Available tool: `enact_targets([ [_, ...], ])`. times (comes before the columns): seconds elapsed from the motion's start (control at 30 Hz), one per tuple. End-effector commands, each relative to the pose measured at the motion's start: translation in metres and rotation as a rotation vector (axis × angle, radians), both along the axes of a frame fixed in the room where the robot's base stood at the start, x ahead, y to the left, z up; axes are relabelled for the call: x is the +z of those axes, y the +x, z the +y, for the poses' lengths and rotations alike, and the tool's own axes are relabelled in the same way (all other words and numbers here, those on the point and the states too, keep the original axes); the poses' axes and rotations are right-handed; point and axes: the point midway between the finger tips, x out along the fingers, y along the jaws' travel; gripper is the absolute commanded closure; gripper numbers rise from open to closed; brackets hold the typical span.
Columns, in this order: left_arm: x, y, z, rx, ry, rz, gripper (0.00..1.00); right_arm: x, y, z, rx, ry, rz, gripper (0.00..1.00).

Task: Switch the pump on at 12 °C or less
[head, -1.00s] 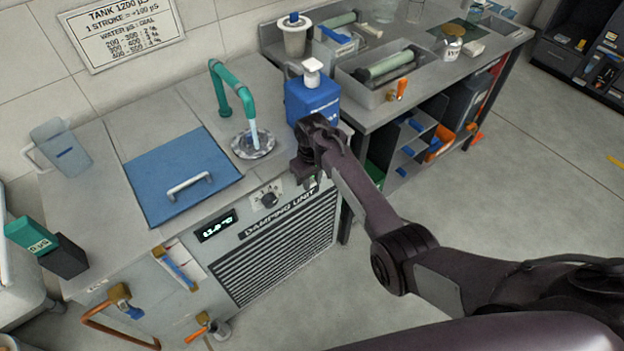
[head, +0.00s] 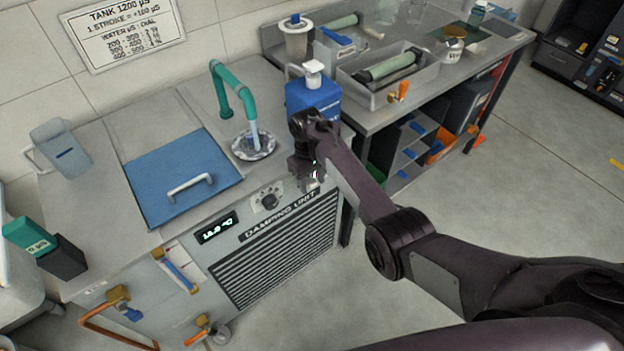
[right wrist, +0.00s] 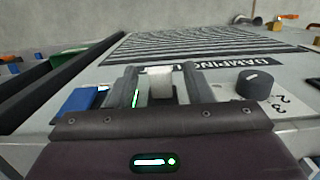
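The damping unit (head: 160,265) is a grey cabinet with a louvred front. Its small display (head: 216,228) is lit, but I cannot read the digits surely. A dark dial (head: 268,201) sits right of the display and also shows in the right wrist view (right wrist: 254,84). My right gripper (head: 308,182) is at the front panel's upper right corner, right of the dial. My left gripper is out of view.
A blue jug (head: 312,95) stands just behind my right gripper. A green tap (head: 232,85) runs into a round drain beside a blue lid (head: 180,172). A bench with a grey tray (head: 420,88) is at the right. The floor in front is clear.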

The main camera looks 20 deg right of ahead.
Motion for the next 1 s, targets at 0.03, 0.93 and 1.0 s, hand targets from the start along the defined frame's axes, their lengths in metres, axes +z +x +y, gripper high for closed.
enact_targets([
  [0.03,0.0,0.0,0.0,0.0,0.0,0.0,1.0,0.0,0.0,0.0,0.0,0.0,0.0,0.55],
  [0.93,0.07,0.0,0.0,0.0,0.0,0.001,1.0,0.079,0.008,0.003,0.0,0.0,0.001,0.55],
  [1.0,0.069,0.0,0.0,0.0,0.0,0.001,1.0,0.078,0.008,0.003,0.0,0.0,0.0,0.55],
])
